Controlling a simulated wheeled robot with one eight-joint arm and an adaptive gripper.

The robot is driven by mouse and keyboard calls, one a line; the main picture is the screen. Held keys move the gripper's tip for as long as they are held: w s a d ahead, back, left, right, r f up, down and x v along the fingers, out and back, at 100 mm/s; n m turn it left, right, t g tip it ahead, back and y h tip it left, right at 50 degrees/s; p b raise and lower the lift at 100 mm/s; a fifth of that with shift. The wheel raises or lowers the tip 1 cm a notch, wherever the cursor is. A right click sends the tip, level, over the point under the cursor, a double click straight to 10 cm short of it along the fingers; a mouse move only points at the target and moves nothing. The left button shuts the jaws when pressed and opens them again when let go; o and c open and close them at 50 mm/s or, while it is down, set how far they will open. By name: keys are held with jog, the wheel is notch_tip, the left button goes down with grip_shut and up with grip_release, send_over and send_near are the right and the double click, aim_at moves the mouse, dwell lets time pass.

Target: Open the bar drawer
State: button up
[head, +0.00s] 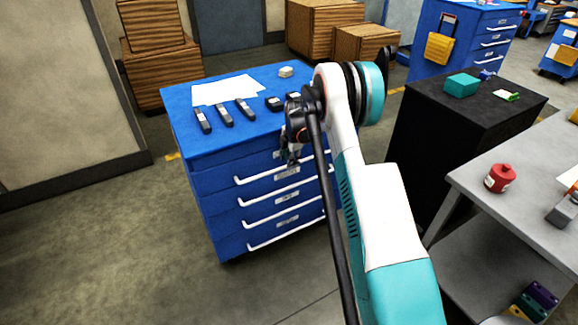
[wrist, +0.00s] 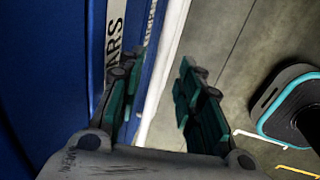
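The blue drawer cabinet (head: 190,150) has several drawers with white bar handles. In the wrist view, a white label (wrist: 115,30) ending in "ARS" is on a blue drawer front (wrist: 60,60). A white handle (wrist: 166,70) runs between the two green-and-black fingers of my gripper (wrist: 161,65). The fingers are apart, one on each side of the handle, with a visible gap on the right. Whether the left finger touches it is unclear. In the head view my gripper (head: 290,150) is at the upper drawers, and my arm hides their right part.
Papers (head: 226,90) and several dark tools (head: 224,115) lie on the cabinet top. A black cabinet (head: 440,140) stands to the right, beside a grey table (head: 520,175) with a red container (head: 501,177). The floor in front of the drawers is clear at the left.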

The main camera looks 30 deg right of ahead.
jog(key=shift+w+f, duration=0.2)
jog(key=shift+f, duration=0.9)
grip_shut()
